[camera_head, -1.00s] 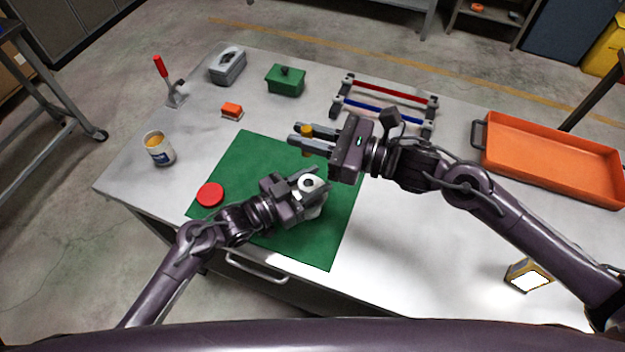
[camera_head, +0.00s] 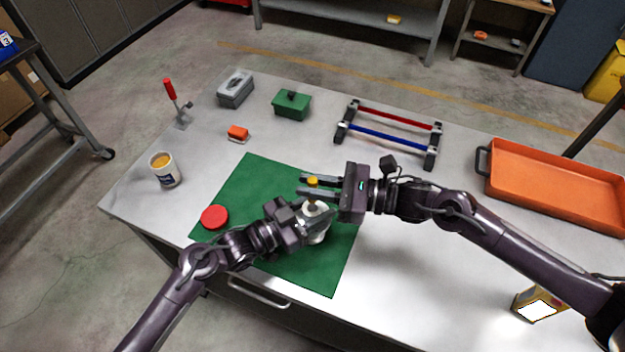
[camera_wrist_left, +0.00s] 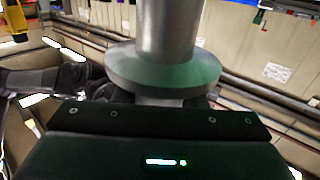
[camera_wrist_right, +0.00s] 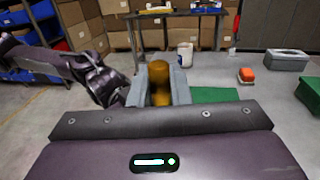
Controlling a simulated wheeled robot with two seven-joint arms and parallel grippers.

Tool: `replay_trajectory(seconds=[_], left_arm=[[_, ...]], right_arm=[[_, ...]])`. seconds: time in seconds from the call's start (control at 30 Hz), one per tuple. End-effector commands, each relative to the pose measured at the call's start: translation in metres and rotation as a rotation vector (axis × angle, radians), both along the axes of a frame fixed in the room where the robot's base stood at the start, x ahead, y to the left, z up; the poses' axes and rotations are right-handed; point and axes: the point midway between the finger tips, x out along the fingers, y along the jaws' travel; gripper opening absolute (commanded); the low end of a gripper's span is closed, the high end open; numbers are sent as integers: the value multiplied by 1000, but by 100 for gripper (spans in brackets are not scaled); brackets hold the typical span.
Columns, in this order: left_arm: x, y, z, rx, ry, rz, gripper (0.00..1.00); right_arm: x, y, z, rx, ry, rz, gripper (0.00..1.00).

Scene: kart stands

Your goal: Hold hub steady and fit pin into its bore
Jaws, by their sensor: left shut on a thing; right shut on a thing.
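The hub, a pale grey flanged cylinder (camera_head: 316,226), is over the green mat (camera_head: 250,180). My left gripper (camera_head: 308,222) is shut on it; the hub also fills the middle of the left wrist view (camera_wrist_left: 163,68). My right gripper (camera_head: 316,186) is shut on the yellow pin (camera_head: 313,181), which shows between the fingers in the right wrist view (camera_wrist_right: 159,84). The pin is above the hub in the head view. The pin's lower end and the hub's bore are hidden, so I cannot tell whether they touch.
A red disc (camera_head: 214,217) lies on the mat's left edge. A cup (camera_head: 165,170), toggle clamp (camera_head: 180,110), orange block (camera_head: 238,132), grey box (camera_head: 236,89), green box (camera_head: 291,104) and rod rack (camera_head: 392,133) stand behind. An orange tray (camera_head: 560,180) is at right.

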Motion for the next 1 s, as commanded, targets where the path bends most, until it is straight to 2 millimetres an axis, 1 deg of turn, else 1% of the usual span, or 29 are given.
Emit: replay_trajectory(seconds=[0.27, 1.0], left_arm=[[0, 0, 0, 1, -1, 1, 4], [0, 0, 0, 1, -1, 1, 4]], right_arm=[[0, 0, -4, 0, 1, -1, 0], [0, 0, -40, 1, 0, -1, 0]])
